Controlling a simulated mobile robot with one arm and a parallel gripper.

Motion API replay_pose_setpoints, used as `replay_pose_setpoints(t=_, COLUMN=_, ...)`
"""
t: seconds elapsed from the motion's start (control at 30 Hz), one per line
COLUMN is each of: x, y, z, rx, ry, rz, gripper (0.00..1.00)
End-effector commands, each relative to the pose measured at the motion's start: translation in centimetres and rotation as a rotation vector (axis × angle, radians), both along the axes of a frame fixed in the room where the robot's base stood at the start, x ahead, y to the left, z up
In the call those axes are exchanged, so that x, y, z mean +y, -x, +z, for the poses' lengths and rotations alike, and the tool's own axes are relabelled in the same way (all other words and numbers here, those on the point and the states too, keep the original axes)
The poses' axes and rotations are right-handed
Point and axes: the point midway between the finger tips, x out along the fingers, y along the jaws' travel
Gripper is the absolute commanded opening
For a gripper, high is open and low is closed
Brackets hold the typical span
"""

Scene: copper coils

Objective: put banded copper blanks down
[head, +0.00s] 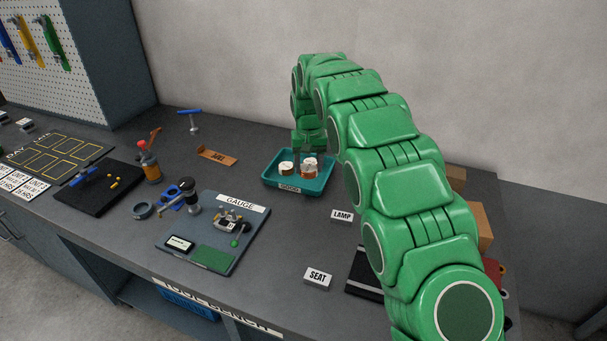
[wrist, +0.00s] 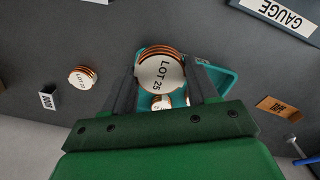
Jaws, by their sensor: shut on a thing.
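My gripper (head: 310,149) is over the teal tray (head: 270,180) near the back of the bench. In the wrist view my gripper (wrist: 160,74) is shut on a round copper blank (wrist: 160,75) with a white band or face reading LOT 25. It appears above the tray, larger and nearer than the blanks (wrist: 160,102) inside. In the head view a white-topped copper blank (head: 286,168) sits in the tray's left part. Others show by the gripper; which is held is hard to tell there. Another banded blank (wrist: 82,76) lies on the bench outside the tray.
A small card (wrist: 48,97) stands near the loose blank. A GAUGE board (head: 190,248) with instruments lies front left of the tray. LAMP (head: 342,215) and SEAT (head: 317,277) cards stand to the right. A brown tag (head: 217,156) lies left of the tray. My arm hides the right side.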

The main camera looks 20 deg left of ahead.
Motion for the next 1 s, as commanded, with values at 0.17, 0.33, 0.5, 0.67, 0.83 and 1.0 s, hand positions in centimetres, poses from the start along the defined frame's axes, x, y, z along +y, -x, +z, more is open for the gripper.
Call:
replay_pose_setpoints(t=0.17, x=0.8, y=-1.3, z=-0.6, rx=-0.001, ry=0.000, rz=0.000, gripper=0.22)
replay_pose_setpoints(t=0.33, x=1.5, y=-2.4, z=-1.2, rx=-0.003, ry=-0.001, rz=0.001, gripper=0.22)
replay_pose_setpoints(t=0.5, x=2.1, y=-3.4, z=-2.1, rx=-0.001, ry=0.000, rz=0.000, gripper=0.22)
replay_pose_setpoints(t=0.67, x=2.6, y=-4.3, z=-3.4, rx=0.000, ry=0.000, rz=0.000, gripper=0.22)
replay_pose_setpoints(t=0.83, x=3.1, y=-5.1, z=-4.6, rx=0.000, ry=0.000, rz=0.000, gripper=0.22)
replay_pose_setpoints(t=1.0, x=3.6, y=-5.9, z=-5.8, rx=0.000, ry=-0.001, rz=0.000, gripper=0.22)
